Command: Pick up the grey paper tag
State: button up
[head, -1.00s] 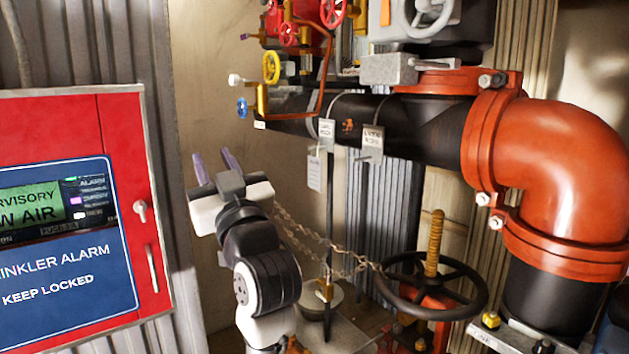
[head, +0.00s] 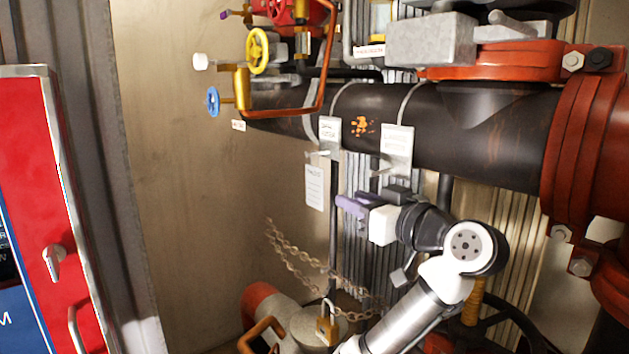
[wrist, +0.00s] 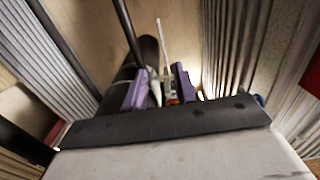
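A pale grey paper tag (head: 315,186) with printed lines hangs upright below the black pipe in the head view. Two grey plates with print hang on the pipe above it, a left plate (head: 329,134) and a right plate (head: 396,141). My gripper (head: 343,204) has purple fingers and points left, just right of the paper tag's lower part and apart from it in the picture. In the wrist view the fingers (wrist: 159,90) are spread. Pale thin shapes show between or beyond them; I cannot tell if one is the tag.
The black pipe (head: 470,130) runs above my gripper to a red flange (head: 580,150). A chain (head: 295,258) and a padlock (head: 327,328) are below. Yellow (head: 257,50) and blue (head: 213,101) valve wheels are upper left. The red alarm cabinet (head: 40,170) stands left; bare wall lies between.

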aim_at(309, 181)
jog(key=p+x, duration=0.1)
jog(key=x, duration=0.3)
jog(key=p+x, duration=0.1)
jog(key=x, duration=0.3)
jog(key=r+p+x, duration=0.1)
jog(key=p+x, duration=0.1)
jog(key=x, duration=0.2)
jog(key=shift+a, duration=0.5)
jog(key=shift+w+a+f, duration=0.1)
jog(key=shift+w+f, duration=0.1)
jog(key=shift+w, duration=0.05)
grip_shut()
